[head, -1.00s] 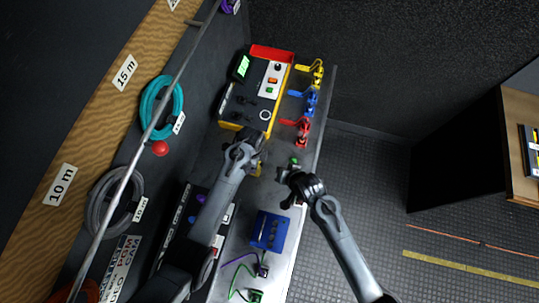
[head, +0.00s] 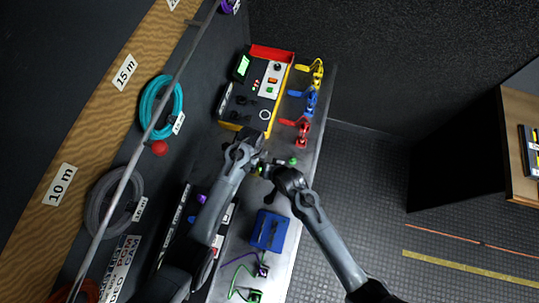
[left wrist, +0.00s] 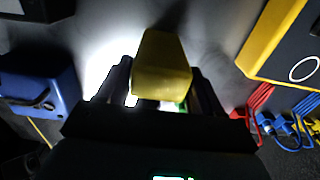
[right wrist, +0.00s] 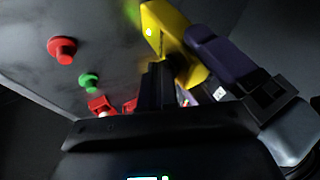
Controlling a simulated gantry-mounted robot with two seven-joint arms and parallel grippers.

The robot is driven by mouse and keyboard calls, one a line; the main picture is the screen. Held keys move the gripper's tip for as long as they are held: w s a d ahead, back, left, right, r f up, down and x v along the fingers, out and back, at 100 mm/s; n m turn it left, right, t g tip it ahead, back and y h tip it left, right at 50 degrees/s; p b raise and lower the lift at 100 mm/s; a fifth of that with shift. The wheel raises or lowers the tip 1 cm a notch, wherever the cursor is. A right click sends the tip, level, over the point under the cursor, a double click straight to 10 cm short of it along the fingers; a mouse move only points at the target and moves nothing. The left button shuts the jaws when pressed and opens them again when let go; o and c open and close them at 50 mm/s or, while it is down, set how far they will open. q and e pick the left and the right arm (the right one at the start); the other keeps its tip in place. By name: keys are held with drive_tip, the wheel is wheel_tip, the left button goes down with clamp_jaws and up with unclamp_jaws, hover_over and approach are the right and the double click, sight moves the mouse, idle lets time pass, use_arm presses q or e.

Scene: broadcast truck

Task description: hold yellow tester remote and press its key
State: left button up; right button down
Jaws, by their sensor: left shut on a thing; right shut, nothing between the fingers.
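The yellow tester remote (left wrist: 162,68) is between the fingers of my left gripper (left wrist: 160,95), which is shut on it above the bench. In the right wrist view the remote (right wrist: 172,38) is tilted, with a small bright spot on its face. My right gripper (right wrist: 155,80) is shut and empty, its tips very close to the remote; whether they touch it I cannot tell. In the head view my left gripper (head: 252,160) and my right gripper (head: 266,172) are almost together and largely hide the remote. I cannot make out the key clearly.
A yellow-edged console (head: 241,99) stands on the bench behind, beside yellow, blue and red clamp-like items (head: 303,130). A green knob (head: 292,161) is close to my right gripper. A blue box (head: 269,230) sits in front. The floor to the right is free.

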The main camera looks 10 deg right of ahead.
use_arm(q)
drive_tip(key=shift+d, duration=0.1)
use_arm(e)
drive_tip(key=shift+w+a+r, duration=0.1)
drive_tip(key=shift+w+a, duration=0.2)
drive_tip(key=shift+a, duration=0.35)
use_arm(q)
drive_tip(key=shift+s+d, duration=0.1)
drive_tip(key=shift+a, duration=0.25)
use_arm(e)
drive_tip(key=s+d+r, duration=0.7)
drive_tip(key=shift+r, duration=0.35)
drive_tip(key=shift+d, duration=0.1)
use_arm(q)
drive_tip(key=o, duration=1.3)
drive_tip(key=shift+a, duration=0.1)
